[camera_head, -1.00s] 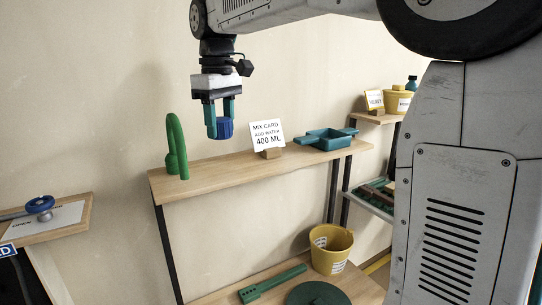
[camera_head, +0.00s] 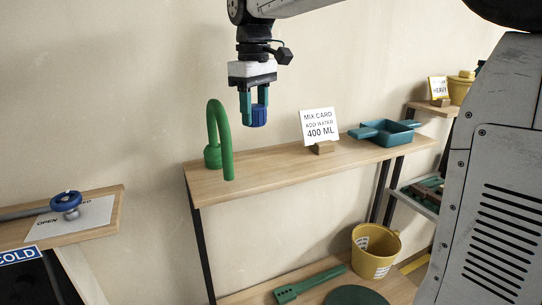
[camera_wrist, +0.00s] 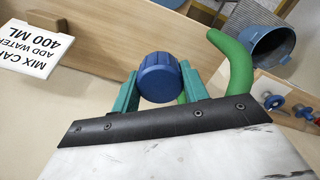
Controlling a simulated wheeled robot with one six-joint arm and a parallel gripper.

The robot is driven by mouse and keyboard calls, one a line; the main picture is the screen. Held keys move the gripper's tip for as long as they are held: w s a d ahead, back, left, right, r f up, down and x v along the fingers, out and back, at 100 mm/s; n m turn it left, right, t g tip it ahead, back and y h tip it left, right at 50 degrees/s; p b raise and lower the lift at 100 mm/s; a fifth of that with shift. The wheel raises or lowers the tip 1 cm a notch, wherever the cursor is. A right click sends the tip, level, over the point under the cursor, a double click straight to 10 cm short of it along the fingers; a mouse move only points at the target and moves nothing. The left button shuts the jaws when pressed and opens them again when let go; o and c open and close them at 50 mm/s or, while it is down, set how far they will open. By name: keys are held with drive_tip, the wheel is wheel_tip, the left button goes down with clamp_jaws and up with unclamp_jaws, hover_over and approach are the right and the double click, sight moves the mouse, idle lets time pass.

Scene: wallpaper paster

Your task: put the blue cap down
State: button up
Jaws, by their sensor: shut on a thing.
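The blue cap (camera_head: 259,117) is a small ribbed cylinder held between the teal fingers of my gripper (camera_head: 254,112). It hangs in the air above the wooden shelf (camera_head: 290,168), between the green curved spout and the mix card. In the wrist view the cap (camera_wrist: 159,78) sits between both fingers of my gripper (camera_wrist: 160,88), with its round face toward the camera. The shelf board (camera_wrist: 105,52) lies beyond it there. The cap is clear of the shelf top.
A green curved spout (camera_head: 224,145) stands on the shelf's left. A mix card (camera_head: 319,126) in a wooden holder and a teal tray (camera_head: 388,133) are to the right. Bare shelf lies between spout and card. Below are a yellow bucket (camera_head: 374,250) and a green paddle (camera_head: 308,285).

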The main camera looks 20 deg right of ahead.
sight(256, 173)
wheel_tip(256, 173, down, 12)
drive_tip(key=shift+a+f, duration=0.1)
drive_tip(key=shift+f, duration=0.05)
idle(0.3)
drive_tip(key=o, duration=1.1)
drive_tip(key=shift+f, duration=0.1)
wheel_tip(256, 173, up, 12)
drive_tip(key=shift+r, duration=0.15)
drive_tip(key=s+d+f+m, duration=0.1)
drive_tip(key=s+f, duration=0.3)
drive_tip(key=s, duration=0.5)
drive_tip(key=s+d+f+m+t, duration=0.1)
drive_tip(key=s+f, duration=0.4)
drive_tip(key=s, duration=0.5)
drive_tip(key=s+d+f+m, duration=0.2)
drive_tip(key=s+f+m, duration=0.2)
drive_tip(key=s, duration=0.6)
drive_tip(key=shift+s+d+f+m, duration=0.1)
drive_tip(key=shift+d+f+m, duration=0.05)
drive_tip(key=shift+f+m, duration=0.3)
